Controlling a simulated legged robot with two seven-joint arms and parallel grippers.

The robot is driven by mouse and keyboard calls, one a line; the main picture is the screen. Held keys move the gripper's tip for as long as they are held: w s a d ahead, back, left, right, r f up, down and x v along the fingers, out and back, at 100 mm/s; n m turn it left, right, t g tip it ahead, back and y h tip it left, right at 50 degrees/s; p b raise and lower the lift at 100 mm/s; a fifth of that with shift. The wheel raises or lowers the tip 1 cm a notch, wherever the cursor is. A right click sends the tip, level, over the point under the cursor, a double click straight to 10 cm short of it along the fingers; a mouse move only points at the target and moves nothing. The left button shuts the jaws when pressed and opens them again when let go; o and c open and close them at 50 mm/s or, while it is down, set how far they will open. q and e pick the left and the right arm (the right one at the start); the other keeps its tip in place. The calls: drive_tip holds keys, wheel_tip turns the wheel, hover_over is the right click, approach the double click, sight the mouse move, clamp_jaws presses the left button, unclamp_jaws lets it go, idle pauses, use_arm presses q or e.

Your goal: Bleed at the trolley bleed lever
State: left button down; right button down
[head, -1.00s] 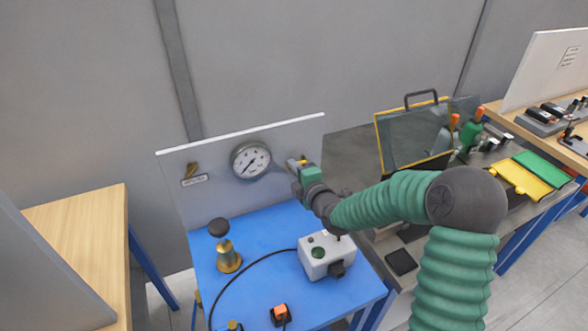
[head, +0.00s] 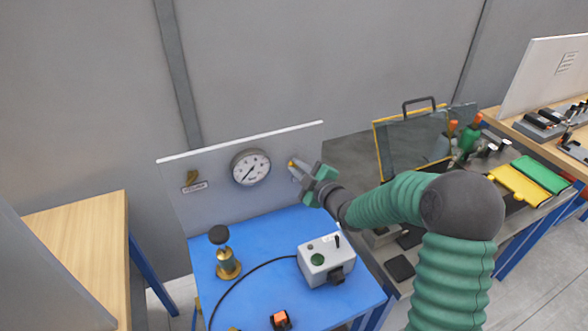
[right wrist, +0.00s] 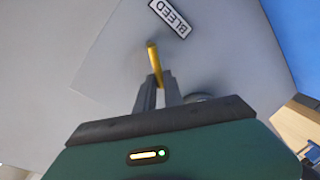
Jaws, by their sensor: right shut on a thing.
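The trolley bleed lever (right wrist: 152,55) is a slim yellow handle on the grey panel (right wrist: 110,60), below a white BLEED label (right wrist: 170,17) in the right wrist view. My right gripper (right wrist: 159,82) is shut on the lever's near end. In the head view the right gripper (head: 298,168) is at the panel's right part, and only a small yellow bit of the lever (head: 291,163) shows beside the fingers. A round white pressure gauge (head: 250,167) is on the panel left of the gripper; its needle points to the lower left. My left gripper is out of view.
The blue trolley top (head: 275,228) bears a brass fitting with a black knob (head: 219,236), a grey control box (head: 325,262), a black cable and an orange switch (head: 281,320). A brass lever (head: 191,178) is at the panel's left. A crowded bench stands right.

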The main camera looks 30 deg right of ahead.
drive_tip(key=shift+s+d+r+m+t+y+p, duration=0.1)
drive_tip(key=shift+d+m+t+y+p, duration=0.3)
drive_tip(key=shift+m, duration=1.2)
drive_tip(key=shift+s+d+r+m+t+p, duration=0.1)
drive_tip(key=shift+d+m+p, duration=0.4)
drive_tip(key=shift+d+m, duration=0.8)
drive_tip(key=shift+s+d+r+m+t+y+p, duration=0.1)
drive_tip(key=shift+d+m+t+y+p, duration=0.25)
drive_tip(key=shift+m, duration=1.55)
drive_tip(key=c, duration=1.7)
unclamp_jaws()
drive_tip(key=shift+w, duration=0.1)
drive_tip(key=shift+o, duration=1.1)
drive_tip(key=shift+w+d, duration=0.1)
drive_tip(key=shift+w, duration=0.05)
drive_tip(key=shift+r, duration=0.1)
